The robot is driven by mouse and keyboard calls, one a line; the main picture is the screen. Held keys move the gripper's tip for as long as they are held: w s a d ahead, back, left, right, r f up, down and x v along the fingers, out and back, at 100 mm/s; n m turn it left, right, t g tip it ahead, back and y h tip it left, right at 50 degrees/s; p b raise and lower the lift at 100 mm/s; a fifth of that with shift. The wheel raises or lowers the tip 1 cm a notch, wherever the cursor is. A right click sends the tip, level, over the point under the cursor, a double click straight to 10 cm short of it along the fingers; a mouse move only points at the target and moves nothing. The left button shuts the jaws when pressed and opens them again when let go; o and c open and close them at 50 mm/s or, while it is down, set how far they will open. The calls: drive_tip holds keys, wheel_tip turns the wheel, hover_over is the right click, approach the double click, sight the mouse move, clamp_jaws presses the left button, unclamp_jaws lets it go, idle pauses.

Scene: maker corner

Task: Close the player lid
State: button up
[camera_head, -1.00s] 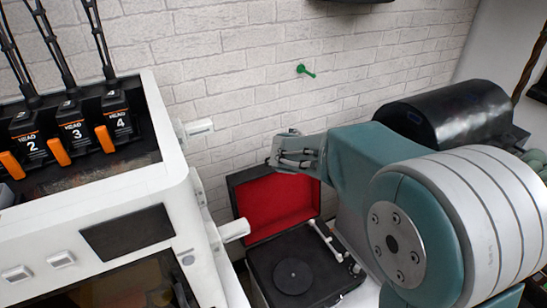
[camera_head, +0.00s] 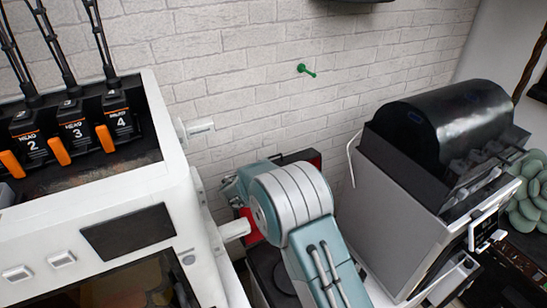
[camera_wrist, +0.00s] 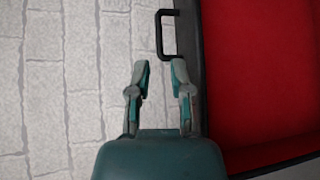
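The record player's lid (camera_head: 315,160) stands open, upright at the back of the player. My arm covers most of it in the head view, with bits of the red lining showing. The dark player base (camera_head: 263,262) is partly hidden below. In the wrist view the red lid lining (camera_wrist: 262,75) and its dark rim fill the right side, with a black handle (camera_wrist: 164,38) on the rim. My gripper (camera_wrist: 159,70) is open and empty. Its fingertips point toward the handle and look apart from it; the right finger overlaps the lid rim in the picture.
A large white machine with numbered heads (camera_head: 70,215) stands close on the left, its white spool arm (camera_head: 235,230) jutting toward the player. A grey machine with a black drum (camera_head: 445,115) stands on the right. A brick wall (camera_head: 250,90) with a green peg (camera_head: 305,70) is behind.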

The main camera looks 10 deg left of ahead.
sight(274, 156)
drive_tip(key=x, duration=0.8)
clamp_jaws()
